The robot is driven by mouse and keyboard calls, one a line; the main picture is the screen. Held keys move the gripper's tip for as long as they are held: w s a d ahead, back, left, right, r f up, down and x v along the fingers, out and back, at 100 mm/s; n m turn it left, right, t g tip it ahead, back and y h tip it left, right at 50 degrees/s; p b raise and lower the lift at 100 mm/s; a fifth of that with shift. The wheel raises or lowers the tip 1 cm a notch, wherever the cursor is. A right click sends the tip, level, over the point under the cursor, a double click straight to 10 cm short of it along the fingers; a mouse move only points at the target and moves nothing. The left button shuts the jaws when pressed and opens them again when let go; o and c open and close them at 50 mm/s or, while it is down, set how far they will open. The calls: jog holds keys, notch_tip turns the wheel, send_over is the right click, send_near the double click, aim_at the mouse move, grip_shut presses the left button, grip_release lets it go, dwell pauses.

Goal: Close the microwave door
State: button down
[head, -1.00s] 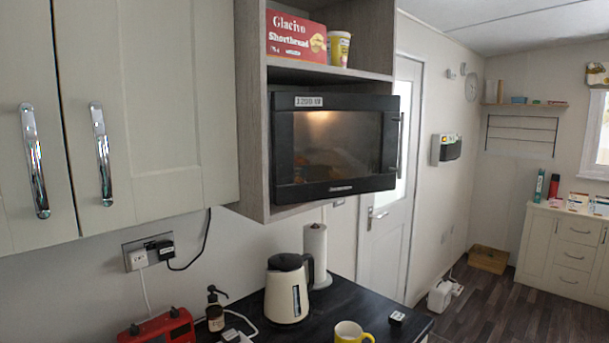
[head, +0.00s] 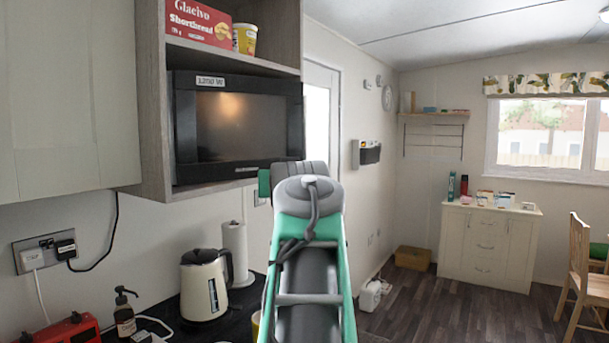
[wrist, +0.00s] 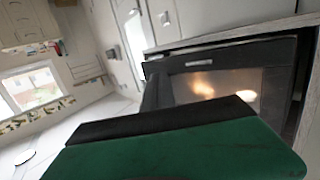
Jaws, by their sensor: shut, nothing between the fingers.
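The black microwave (head: 240,126) sits in a wooden wall unit. Its door (head: 238,165) is dark glass in a black frame and looks flush or nearly flush; I cannot tell whether a small gap is left. My gripper (head: 264,183) shows as a green tip beside my wrist, just below the microwave's lower right part; contact is unclear. In the wrist view, my shut gripper (wrist: 180,145) fills the lower part, green with a black edge, empty. The microwave front (wrist: 225,75) is close behind it, with light reflections on the glass.
A red shortbread box (head: 198,22) and a yellow cup (head: 245,38) stand on the shelf above. A cream kettle (head: 205,285) and a paper roll (head: 235,253) stand on the dark counter below. The floor (head: 440,308) to the right is clear before a drawer cabinet (head: 488,245).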

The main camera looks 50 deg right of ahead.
jog(key=h, duration=0.2)
send_near(305, 151)
jog(key=shift+m, duration=0.4)
jog(key=p+x, duration=0.5)
jog(key=x, duration=0.1)
jog(key=shift+w+d, duration=0.3)
